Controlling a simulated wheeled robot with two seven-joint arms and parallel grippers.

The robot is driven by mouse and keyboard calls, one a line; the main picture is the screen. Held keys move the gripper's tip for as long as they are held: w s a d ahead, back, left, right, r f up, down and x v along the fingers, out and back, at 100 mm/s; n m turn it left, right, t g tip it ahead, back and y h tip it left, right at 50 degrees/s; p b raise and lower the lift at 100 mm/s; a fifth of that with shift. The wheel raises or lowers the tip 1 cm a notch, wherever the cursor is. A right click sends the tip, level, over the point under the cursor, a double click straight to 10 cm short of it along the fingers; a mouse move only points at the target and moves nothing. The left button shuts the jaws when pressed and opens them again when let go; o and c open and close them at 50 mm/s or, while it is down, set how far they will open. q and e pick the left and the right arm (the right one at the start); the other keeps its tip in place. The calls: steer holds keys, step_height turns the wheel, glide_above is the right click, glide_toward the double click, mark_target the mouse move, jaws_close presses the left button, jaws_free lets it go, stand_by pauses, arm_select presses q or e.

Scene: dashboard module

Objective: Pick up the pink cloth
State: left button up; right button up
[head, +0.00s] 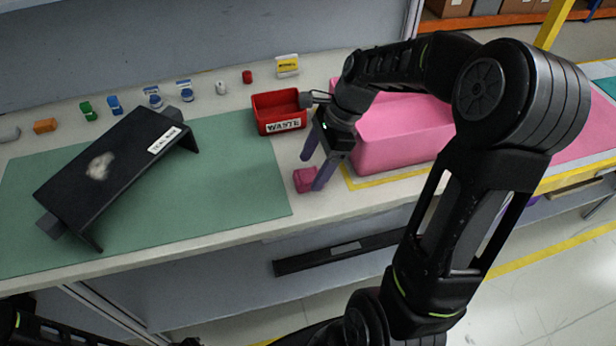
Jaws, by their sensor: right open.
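The pink cloth (303,180) is a small folded block on the pale bench top, between the green mat and the large pink bin. My right gripper (313,172) is above it with its purple fingers pointing down and apart. One finger is close to the right side of the cloth and the other is behind it on the left. I cannot tell whether either finger touches it. Nothing is seen held in the gripper. My left gripper is not in view; only dark parts of mine show at the lower left.
A red waste box (264,112) stands behind the gripper. The large pink bin (385,152) is close on the right. A black dashboard module (118,165) lies tilted on the green mat (235,185). Several small items line the back of the bench. The mat's right part is clear.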

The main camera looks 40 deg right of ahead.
mark_target(309, 175)
steer(key=shift+x, duration=1.35)
steer(key=c, duration=1.4)
steer(key=shift+r, duration=0.15)
steer(key=shift+c, duration=0.2)
step_height(309, 175, up, 10)
